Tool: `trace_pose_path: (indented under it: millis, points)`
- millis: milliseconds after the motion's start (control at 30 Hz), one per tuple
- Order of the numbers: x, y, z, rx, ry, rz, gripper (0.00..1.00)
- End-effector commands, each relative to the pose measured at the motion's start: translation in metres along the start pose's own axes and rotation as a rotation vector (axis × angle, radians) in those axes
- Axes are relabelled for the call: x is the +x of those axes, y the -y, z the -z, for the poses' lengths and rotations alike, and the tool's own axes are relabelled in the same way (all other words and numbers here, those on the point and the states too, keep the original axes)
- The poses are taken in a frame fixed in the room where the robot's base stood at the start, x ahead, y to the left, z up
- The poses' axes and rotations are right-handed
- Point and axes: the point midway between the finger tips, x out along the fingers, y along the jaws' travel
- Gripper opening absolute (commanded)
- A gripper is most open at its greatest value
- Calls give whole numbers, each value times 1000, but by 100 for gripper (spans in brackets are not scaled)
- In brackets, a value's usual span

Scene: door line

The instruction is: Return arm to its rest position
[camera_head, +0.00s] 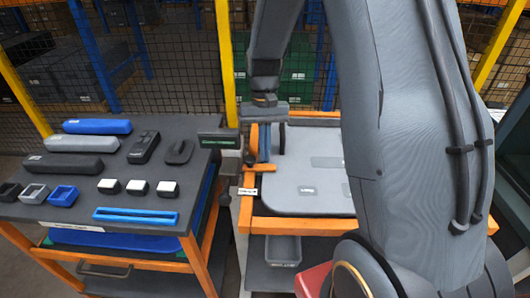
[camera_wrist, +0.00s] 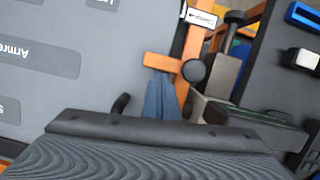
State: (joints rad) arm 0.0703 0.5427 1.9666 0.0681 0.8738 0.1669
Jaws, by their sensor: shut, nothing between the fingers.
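My arm, a large grey link with cables, fills the right of the head view and reaches over the workstation. My gripper (camera_head: 264,157) hangs down, shut and empty, its blue fingers close to the orange clamp bar at the left edge of the grey door panel (camera_head: 310,200). The wrist view shows the blue fingers (camera_wrist: 160,82) beyond the dark gripper body, beside the orange bar (camera_wrist: 163,62). I cannot tell whether they touch it. The door panel (camera_wrist: 35,30) also shows there, with labelled recesses. Part of the panel is hidden behind my arm.
A dark table (camera_head: 70,205) at left bears a blue roll (camera_head: 97,126), grey rolls, black handles, small white-topped blocks and a blue tray (camera_head: 136,216). A small screen device (camera_head: 218,141) stands between table and orange frame (camera_head: 290,226). Mesh fence and yellow posts stand behind.

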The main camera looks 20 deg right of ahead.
Motion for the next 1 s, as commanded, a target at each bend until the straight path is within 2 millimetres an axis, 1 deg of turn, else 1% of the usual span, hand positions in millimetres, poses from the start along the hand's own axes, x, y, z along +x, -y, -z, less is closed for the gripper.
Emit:
trace_pose_path:
  millis: [167,333,400,533,667,767,867,1000]
  points:
    - [-23,0,2,0,-5,1,0]
    - [-51,0,2,0,-6,1,0]
    - [-60,0,2,0,-4,1,0]
    - [-72,0,1,0,-2,1,0]
    - [-75,0,0,0,-1,0,0]
    - [-73,0,-5,-8,-12,0,0]
    - [-65,-1,-16,-34,-46,-1,0]
    - [-45,-3,-45,-100,-133,-5,0]
